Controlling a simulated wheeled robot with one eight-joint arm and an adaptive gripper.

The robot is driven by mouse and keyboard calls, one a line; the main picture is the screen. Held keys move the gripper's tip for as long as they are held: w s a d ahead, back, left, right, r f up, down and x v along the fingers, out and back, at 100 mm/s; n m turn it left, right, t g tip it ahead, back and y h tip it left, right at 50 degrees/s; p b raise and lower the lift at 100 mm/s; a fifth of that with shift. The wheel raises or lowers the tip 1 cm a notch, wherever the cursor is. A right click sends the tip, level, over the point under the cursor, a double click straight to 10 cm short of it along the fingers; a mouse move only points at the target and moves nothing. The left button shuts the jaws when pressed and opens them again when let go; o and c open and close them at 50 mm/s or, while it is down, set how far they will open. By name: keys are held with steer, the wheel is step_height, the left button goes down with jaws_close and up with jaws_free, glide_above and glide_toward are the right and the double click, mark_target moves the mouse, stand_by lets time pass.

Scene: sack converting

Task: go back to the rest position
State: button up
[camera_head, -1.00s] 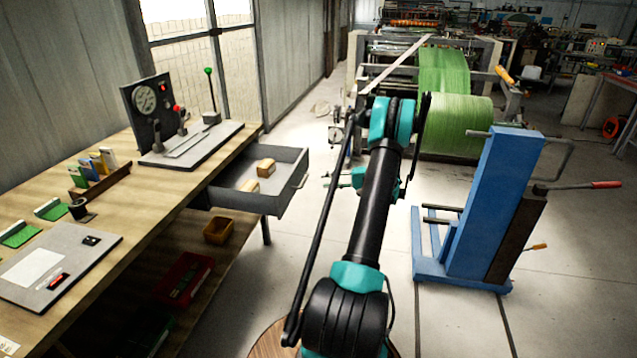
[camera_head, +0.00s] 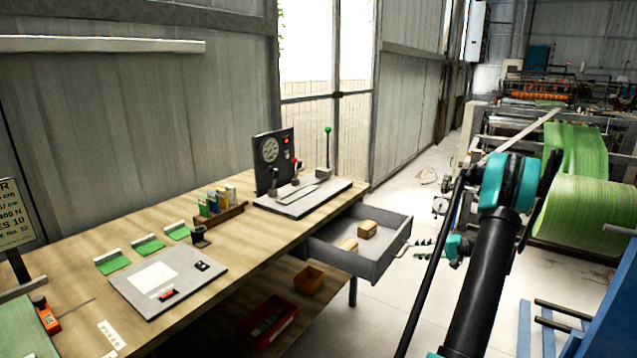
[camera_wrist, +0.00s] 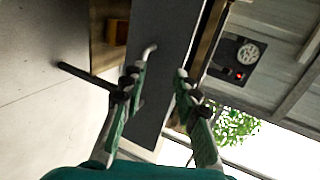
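My gripper (camera_wrist: 157,90) is open in the wrist view, with its two green-and-grey fingers apart and nothing between them. In the head view only part of my gripper (camera_head: 428,246) shows, left of my dark arm, near the front of the grey drawer (camera_head: 378,262) in the picture. The drawer stands pulled out under the bench, with two small tan blocks (camera_head: 348,245) (camera_head: 368,228) in it. Its grey front (camera_wrist: 165,30) and handle (camera_wrist: 149,50) show beyond the fingers in the wrist view. I cannot tell the exact gap to the handle.
The wooden workbench (camera_head: 75,268) runs along the left, bearing a gauge panel (camera_head: 270,155), a grey board (camera_head: 190,285) and green samples. A blue lifter (camera_head: 615,315) and a green roll (camera_head: 590,215) stand right.

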steer(key=s+a+r+n+g+h, duration=0.1)
steer(key=s+a+r+g+h, duration=0.15)
steer(key=s+a, duration=0.55)
steer(key=s+a+r+n+g+h, duration=0.1)
steer(key=s+a+r+h, duration=0.2)
steer(key=s+a, duration=0.5)
steer(key=s+a+f+n+h, duration=0.1)
steer(key=s+a+n+h, duration=0.1)
steer(key=s, duration=0.8)
steer(key=s+a+f+n+h, duration=0.2)
steer(key=s+a+h, duration=0.1)
steer(key=s, duration=0.8)
steer(key=shift+f+n+h, duration=0.25)
steer(key=shift+n+h, duration=0.15)
steer(key=shift+h, duration=0.05)
